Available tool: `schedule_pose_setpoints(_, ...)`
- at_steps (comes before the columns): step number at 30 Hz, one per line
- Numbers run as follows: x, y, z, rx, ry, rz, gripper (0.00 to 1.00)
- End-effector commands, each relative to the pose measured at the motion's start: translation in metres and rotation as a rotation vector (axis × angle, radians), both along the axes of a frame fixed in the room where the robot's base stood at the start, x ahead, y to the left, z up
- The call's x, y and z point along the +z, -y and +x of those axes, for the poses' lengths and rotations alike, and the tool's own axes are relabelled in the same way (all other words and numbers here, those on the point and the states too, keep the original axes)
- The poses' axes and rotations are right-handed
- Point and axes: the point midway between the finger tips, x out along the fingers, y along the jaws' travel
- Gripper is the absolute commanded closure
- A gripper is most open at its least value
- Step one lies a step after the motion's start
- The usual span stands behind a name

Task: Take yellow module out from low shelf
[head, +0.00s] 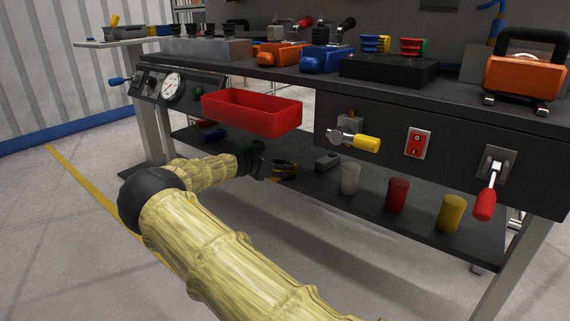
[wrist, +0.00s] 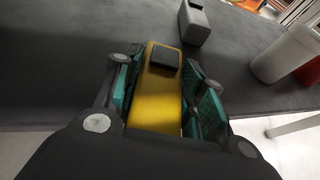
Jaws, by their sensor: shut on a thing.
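The yellow module (wrist: 158,100), with a black block on its top, is between the fingers of my gripper (wrist: 160,90) in the wrist view. The teal finger pads press on both of its sides, so the gripper is shut on it. Whether the module touches the shelf is hard to tell.
A grey module (head: 327,161) lies just right of my gripper on the low shelf. White (head: 350,178), red (head: 397,194) and yellow (head: 452,213) cups stand farther right. A red bin (head: 252,113) hangs above my gripper. A blue module (head: 214,133) is at the left.

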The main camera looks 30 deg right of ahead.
Motion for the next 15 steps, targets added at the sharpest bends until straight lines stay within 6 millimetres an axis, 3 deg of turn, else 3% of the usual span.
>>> schedule_pose_setpoints(15,0.0001,-0.0067,-0.0037,-0.003,0.000,-0.001,0.90)
